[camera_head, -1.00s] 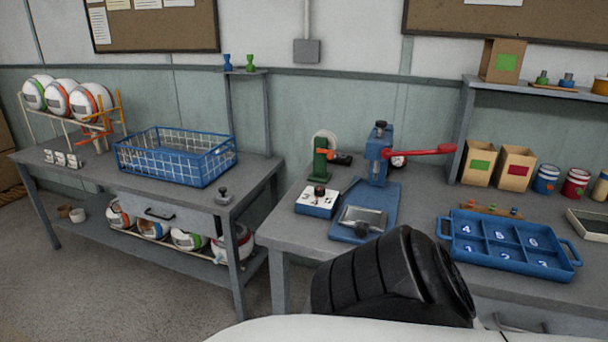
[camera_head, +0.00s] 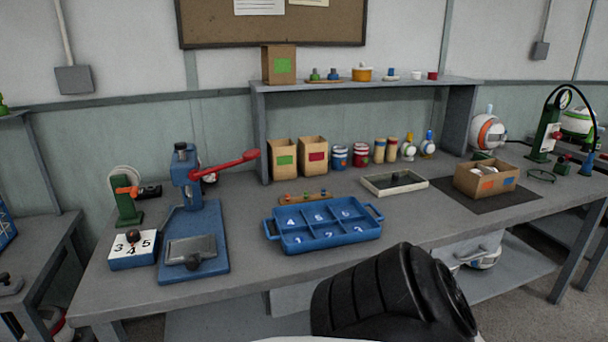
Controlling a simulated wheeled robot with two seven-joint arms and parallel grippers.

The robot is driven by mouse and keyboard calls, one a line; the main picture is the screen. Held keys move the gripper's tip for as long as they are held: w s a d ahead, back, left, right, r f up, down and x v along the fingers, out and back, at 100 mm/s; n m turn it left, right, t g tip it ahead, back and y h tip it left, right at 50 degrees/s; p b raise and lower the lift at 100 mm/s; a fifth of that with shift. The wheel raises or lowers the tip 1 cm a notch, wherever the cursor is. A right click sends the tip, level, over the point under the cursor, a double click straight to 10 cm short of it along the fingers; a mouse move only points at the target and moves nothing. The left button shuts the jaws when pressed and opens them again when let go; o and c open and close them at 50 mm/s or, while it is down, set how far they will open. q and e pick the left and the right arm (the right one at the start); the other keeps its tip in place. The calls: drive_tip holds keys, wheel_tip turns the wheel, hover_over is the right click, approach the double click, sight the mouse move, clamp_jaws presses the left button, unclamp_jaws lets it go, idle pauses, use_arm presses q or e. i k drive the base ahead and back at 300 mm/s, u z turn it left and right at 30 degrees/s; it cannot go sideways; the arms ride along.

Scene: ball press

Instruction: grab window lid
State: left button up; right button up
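I cannot tell for sure which thing is the window lid. A grey metallic rectangular plate (camera_head: 191,250) lies flat on the blue base (camera_head: 215,225) of a lever press with a red handle (camera_head: 228,164). A dark round knob (camera_head: 193,263) is at its front edge. Left of it stands a small blue-and-white box (camera_head: 147,248) marked 3, 4, 5, with a dark knob (camera_head: 132,236) on top. Neither of my grippers shows. Only a black ribbed part of my own arm and a white edge show at the bottom.
A blue tray (camera_head: 374,232) with numbered compartments sits mid-bench. Two cartons, paint tins and bottles stand behind it under a shelf (camera_head: 375,84). A shallow tray (camera_head: 394,192) and an open cardboard box (camera_head: 514,178) are to the right. The bench front between them is clear.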

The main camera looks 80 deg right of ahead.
sight(390, 184)
drive_tip(key=z, duration=2.4)
